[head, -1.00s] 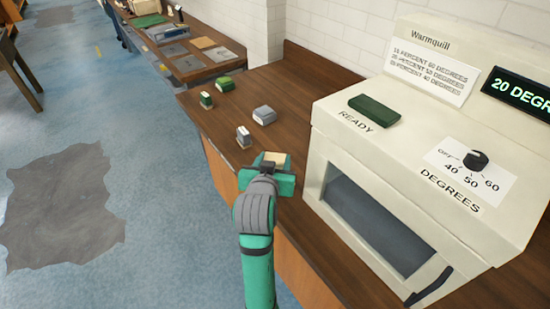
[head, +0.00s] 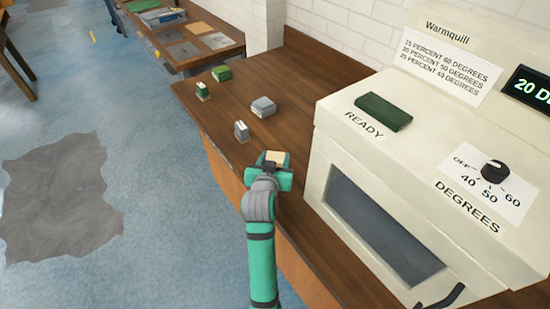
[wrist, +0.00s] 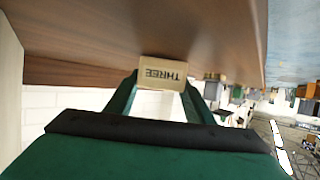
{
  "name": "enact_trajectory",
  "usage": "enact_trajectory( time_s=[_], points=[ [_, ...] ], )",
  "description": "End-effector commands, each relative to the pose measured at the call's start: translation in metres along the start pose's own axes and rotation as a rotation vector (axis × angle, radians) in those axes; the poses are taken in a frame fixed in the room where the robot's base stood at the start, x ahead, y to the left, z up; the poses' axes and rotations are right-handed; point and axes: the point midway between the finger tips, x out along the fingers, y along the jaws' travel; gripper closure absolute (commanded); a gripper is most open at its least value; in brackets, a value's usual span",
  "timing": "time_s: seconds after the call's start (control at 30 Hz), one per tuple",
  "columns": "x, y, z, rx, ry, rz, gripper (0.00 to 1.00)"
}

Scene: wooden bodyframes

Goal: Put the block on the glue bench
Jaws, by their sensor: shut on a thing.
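My gripper (head: 268,168) is shut on a pale tan block (head: 275,156), held at the front edge of the brown wooden counter beside the cream machine. In the wrist view the block (wrist: 163,73) sits between the two green fingers, and its face reads THREE, upside down. I cannot tell how high the block is above the counter. No sign naming a glue bench is readable. A farther wooden bench (head: 188,60) with flat plates and tools stands at the upper left of the head view.
The Warmquill machine (head: 330,140), with a dial, a green READY piece and a window, fills the right. Grey-and-white blocks (head: 263,107) (head: 242,131) and green-and-white blocks (head: 222,73) (head: 202,91) stand on the counter (head: 200,115). Blue floor (head: 140,130) is open at left.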

Motion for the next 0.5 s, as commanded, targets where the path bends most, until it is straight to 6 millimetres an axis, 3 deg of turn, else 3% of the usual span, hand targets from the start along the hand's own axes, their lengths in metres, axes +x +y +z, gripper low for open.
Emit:
enact_trajectory(
  time_s=[0.4,0.43,0.5],
  points=[
    [0.0017,-0.0014,0.0051,-0.001,0.001,-0.002,0.79],
    [0.0017,-0.0013,0.0051,0.000,0.001,-0.002,0.47],
    [0.0017,-0.0007,0.0048,0.000,0.001,-0.001,0.33]
  ],
)
